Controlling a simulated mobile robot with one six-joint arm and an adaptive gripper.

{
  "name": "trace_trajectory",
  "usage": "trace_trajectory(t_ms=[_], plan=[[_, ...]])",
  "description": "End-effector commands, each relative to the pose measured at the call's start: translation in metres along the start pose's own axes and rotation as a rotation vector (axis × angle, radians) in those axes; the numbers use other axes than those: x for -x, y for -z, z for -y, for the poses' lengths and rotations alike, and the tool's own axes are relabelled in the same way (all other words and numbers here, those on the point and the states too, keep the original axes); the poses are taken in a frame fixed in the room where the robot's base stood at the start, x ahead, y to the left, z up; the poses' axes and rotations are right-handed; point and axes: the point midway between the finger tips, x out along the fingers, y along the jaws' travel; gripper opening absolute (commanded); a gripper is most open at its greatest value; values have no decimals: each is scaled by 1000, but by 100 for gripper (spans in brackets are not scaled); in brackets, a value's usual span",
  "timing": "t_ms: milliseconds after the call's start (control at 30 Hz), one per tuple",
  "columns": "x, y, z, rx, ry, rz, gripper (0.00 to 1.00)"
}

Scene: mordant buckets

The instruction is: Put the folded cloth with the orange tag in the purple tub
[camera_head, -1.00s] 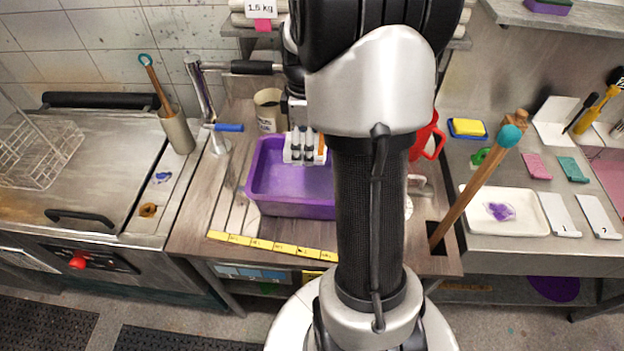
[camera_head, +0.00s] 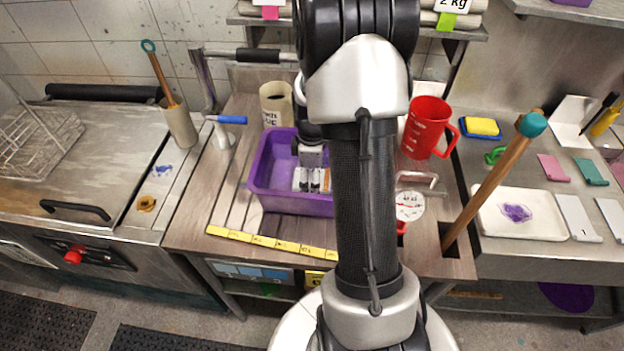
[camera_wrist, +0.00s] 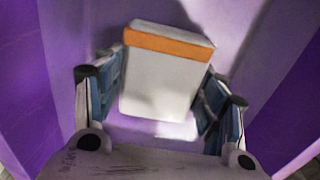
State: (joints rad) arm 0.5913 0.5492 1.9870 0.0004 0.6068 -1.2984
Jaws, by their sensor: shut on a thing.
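The folded cloth is white with an orange band (camera_wrist: 166,75) and sits between my gripper's blue-padded fingers in the wrist view. My gripper (camera_wrist: 160,112) is shut on it. In the head view my gripper (camera_head: 312,184) points down inside the purple tub (camera_head: 262,190), with the white of the cloth at its fingertips. Purple walls surround the cloth in the wrist view. I cannot tell whether the cloth touches the tub's floor. My arm hides the tub's right part in the head view.
A cream canister (camera_head: 276,104) stands behind the tub, and a tap (camera_head: 222,136) stands to its left. A red jug (camera_head: 428,128), a dial scale (camera_head: 409,205) and a leaning wooden stick (camera_head: 495,180) are to the right. A yellow marked strip (camera_head: 270,242) runs along the front edge.

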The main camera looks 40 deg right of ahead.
Motion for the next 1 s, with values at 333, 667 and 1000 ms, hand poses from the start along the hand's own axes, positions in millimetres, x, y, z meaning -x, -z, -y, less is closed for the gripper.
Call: trace_trajectory(t_ms=[333,667,1000], plan=[[-2,0,0,0,-1,0,67],[-2,0,0,0,-1,0,85],[4,0,0,0,-2,0,85]])
